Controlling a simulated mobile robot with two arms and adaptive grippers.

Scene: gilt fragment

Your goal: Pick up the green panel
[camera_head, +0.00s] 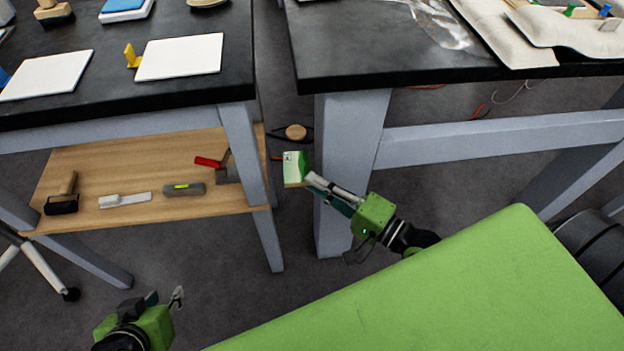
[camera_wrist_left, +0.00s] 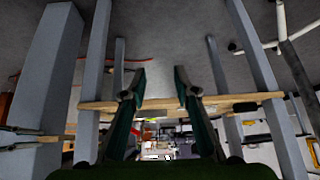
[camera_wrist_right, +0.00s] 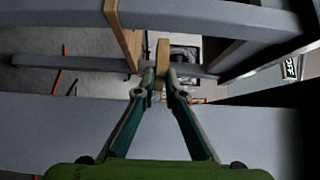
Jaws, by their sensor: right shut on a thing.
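The green panel (camera_head: 294,166), green and white with a pale wooden edge, is at the tips of my right gripper (camera_head: 309,182), in the gap between the two tables. In the right wrist view my right gripper (camera_wrist_right: 164,84) is shut on the panel, which shows edge-on as a narrow wooden strip (camera_wrist_right: 162,62). My left gripper (camera_head: 165,298) is low at the bottom left of the head view, apart from everything. In the left wrist view its fingers (camera_wrist_left: 160,84) stand apart with nothing between them.
The left table's wooden lower shelf (camera_head: 90,160) holds a brush, a roller and other tools. The right table's thick grey leg (camera_head: 345,150) stands close beside my right gripper. White panels (camera_head: 180,57) lie on the dark left tabletop. Open floor lies below the left table.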

